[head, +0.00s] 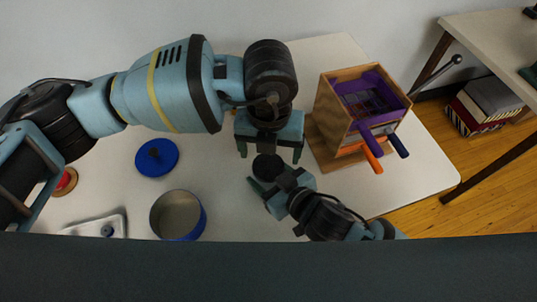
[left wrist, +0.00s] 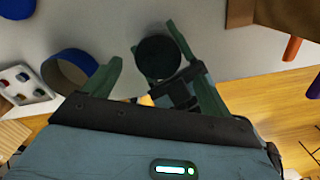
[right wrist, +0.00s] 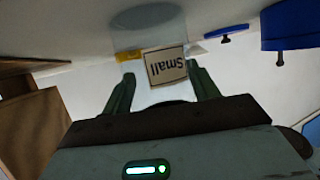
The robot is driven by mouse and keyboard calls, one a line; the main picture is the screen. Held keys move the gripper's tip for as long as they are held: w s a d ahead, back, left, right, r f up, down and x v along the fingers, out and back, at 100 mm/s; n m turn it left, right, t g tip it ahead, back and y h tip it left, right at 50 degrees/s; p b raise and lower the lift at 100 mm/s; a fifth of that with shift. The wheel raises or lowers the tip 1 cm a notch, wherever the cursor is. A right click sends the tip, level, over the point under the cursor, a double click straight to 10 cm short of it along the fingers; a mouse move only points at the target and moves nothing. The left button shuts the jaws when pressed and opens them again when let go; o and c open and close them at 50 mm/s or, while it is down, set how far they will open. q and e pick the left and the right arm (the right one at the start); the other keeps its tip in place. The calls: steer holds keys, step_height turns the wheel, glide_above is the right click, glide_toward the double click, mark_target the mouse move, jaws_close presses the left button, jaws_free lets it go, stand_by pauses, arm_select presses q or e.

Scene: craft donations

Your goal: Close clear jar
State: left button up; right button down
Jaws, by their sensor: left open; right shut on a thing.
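I cannot tell whether the lid is tight. My left gripper (head: 269,152) is open above the jar, fingers pointing down. In the left wrist view its fingers lie on either side of the lid, apart from it. The jar's body is mostly hidden in the head view.
A blue open tin (head: 202,222) and a blue lid (head: 157,157) lie on the table to the left. A tray (head: 118,222) sits at the front left. A wooden box (head: 330,120) with purple and orange-handled tools stands close on the right.

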mark_target(268, 165)
arm_select(q)
steer(key=shift+a+r, duration=0.1)
steer(key=shift+c, duration=0.4)
steer(key=shift+w, duration=0.1)
steer(key=n, duration=0.1)
steer(key=r+n, duration=0.1)
steer(key=n, duration=0.3)
steer(key=shift+r, duration=0.4)
steer(key=n, duration=0.1)
steer(key=r+n, duration=0.1)
steer(key=n, duration=0.2)
steer(key=shift+r+n, duration=0.3)
steer(key=shift+n, duration=0.1)
steer(key=shift+f, duration=4)
